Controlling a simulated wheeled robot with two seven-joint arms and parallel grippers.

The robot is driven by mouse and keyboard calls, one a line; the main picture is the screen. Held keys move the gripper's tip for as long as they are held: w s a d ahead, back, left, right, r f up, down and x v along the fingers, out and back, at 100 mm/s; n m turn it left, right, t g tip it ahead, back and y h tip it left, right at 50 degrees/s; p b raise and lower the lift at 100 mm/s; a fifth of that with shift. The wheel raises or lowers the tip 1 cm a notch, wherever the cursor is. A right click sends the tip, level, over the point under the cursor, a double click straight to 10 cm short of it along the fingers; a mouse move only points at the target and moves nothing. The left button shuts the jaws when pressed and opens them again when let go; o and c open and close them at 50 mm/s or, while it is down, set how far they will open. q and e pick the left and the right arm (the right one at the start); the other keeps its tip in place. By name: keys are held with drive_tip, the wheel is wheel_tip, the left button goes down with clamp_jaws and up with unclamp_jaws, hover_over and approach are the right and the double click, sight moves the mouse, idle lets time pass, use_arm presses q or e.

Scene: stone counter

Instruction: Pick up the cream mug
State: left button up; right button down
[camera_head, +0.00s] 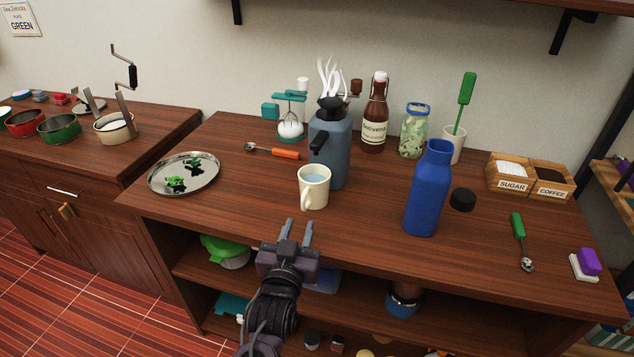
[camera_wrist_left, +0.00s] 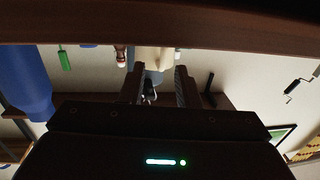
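The cream mug (camera_head: 318,192) stands upright on the wooden counter near its front edge, with a pale blue liquid inside and its handle toward the front. My left gripper (camera_head: 298,230) is in front of the mug at the counter's front edge, apart from it, with its two fingers spread and pointing at it. In the left wrist view, which is upside down, a cream surface that looks like the mug (camera_wrist_left: 154,57) shows beyond the open fingers (camera_wrist_left: 160,85). Nothing is between the fingers. My right gripper is in neither view.
A grey-blue pot (camera_head: 331,150) stands close behind the mug. A blue bottle (camera_head: 428,190) is to its right, and a silver tray (camera_head: 184,173) with small green things is to its left. An orange-handled tool (camera_head: 272,151) lies behind. The counter between mug and bottle is clear.

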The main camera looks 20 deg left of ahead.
sight(303, 206)
use_arm(q)
drive_tip(key=shift+w+a+r, duration=0.1)
drive_tip(key=shift+w, duration=0.5)
drive_tip(key=shift+w+a+r, duration=0.1)
drive_tip(key=shift+w, duration=0.5)
drive_tip(key=w, duration=0.5)
drive_tip(key=shift+a, duration=0.35)
drive_tip(key=shift+c, duration=0.4)
clamp_jaws()
